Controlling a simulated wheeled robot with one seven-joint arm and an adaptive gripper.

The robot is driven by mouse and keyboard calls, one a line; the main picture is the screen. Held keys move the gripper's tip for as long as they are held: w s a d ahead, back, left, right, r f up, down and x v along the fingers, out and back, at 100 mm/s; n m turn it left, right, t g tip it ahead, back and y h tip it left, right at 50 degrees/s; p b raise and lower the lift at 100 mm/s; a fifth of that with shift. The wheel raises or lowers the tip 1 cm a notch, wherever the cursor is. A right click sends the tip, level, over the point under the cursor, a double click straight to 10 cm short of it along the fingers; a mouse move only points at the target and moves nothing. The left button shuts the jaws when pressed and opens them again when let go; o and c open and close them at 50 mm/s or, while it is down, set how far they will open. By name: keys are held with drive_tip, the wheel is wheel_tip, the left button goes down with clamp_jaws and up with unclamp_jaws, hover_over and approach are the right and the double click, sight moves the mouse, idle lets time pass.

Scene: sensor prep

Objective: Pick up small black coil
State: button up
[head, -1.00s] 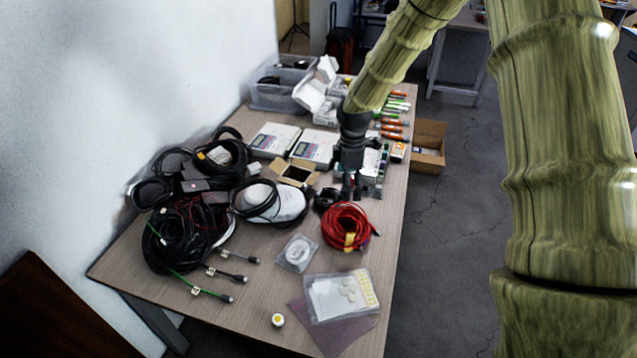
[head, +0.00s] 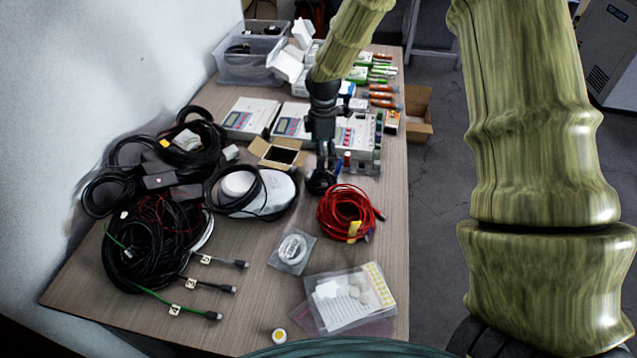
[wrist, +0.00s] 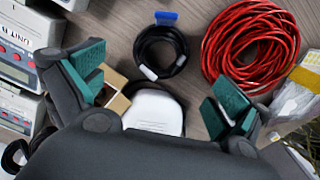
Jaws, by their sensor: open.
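The small black coil (head: 320,183) lies on the table just left of the red cable coil, partly hidden by my gripper in the head view. In the wrist view the small black coil (wrist: 162,52) shows whole, a ring with a white connector end and a blue tag at its top. My gripper (head: 323,160) is above and close to it in the head view. In the wrist view my gripper (wrist: 160,84) has its green-padded fingers spread wide, with nothing between them. The coil lies ahead of the fingertips, toward the top of the picture.
The red cable coil (head: 345,212) sits close to the right. A white round device (head: 262,192) with black cable is on the left, an open cardboard box (head: 276,154) behind it. White meters (head: 250,118) stand farther back.

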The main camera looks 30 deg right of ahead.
approach(320, 179)
drive_tip(key=shift+s+a+f+p, duration=0.2)
drive_tip(key=shift+s+f, duration=0.2)
drive_tip(key=shift+s, duration=0.15)
drive_tip(key=shift+s+a+f+p, duration=0.2)
drive_tip(key=shift+s+f, duration=0.2)
drive_tip(key=shift+s, duration=0.1)
drive_tip(key=shift+s+a+f+p, duration=0.1)
drive_tip(key=shift+f+p, duration=0.35)
drive_tip(key=shift+f, duration=1.05)
drive_tip(key=shift+s+a+f+p, duration=0.1)
drive_tip(key=shift+f+p, duration=0.3)
drive_tip(key=shift+f, duration=1.05)
drive_tip(key=c, duration=0.9)
